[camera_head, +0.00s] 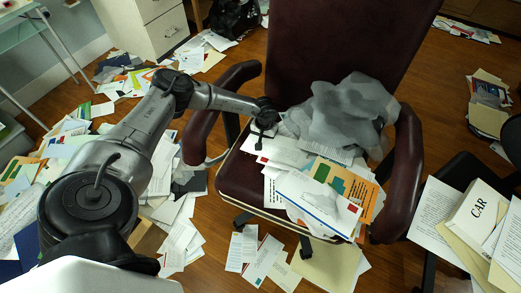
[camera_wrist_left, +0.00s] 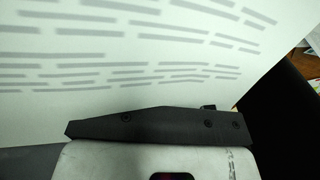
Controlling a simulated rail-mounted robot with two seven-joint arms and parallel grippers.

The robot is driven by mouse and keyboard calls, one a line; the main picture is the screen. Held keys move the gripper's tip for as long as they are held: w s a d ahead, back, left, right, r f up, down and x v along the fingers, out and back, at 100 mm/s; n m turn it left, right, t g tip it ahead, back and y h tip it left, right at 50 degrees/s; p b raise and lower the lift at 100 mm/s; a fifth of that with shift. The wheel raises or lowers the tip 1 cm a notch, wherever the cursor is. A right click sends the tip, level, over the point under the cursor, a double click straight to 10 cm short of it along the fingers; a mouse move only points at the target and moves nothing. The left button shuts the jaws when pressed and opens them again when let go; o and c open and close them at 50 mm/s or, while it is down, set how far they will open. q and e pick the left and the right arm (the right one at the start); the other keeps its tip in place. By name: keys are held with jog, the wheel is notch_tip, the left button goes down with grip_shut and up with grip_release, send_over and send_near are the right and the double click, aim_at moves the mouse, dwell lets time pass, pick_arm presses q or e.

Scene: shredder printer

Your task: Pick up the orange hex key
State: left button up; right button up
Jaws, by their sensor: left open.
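I cannot make out an orange hex key in either view; it may be hidden among the papers or too small to tell. My left gripper (camera_head: 264,126) is at the left edge of the paper pile on the chair seat, beside the grey crumpled bag, and is open. In the left wrist view one dark finger shows in front of a white printed sheet (camera_wrist_left: 130,60) that fills most of the picture. Nothing shows between the fingers. My right gripper is in neither view.
The dark red office chair (camera_head: 335,35) has armrests on both sides of my left gripper. Its seat holds loose papers (camera_head: 325,200) and the grey bag (camera_head: 345,112). Papers litter the floor. A white drawer cabinet (camera_head: 150,28) stands at back left, a black chair with papers at right.

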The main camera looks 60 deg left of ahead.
pick_arm(q)
grip_shut()
dwell(0.3)
jog(key=shift+r, duration=0.2)
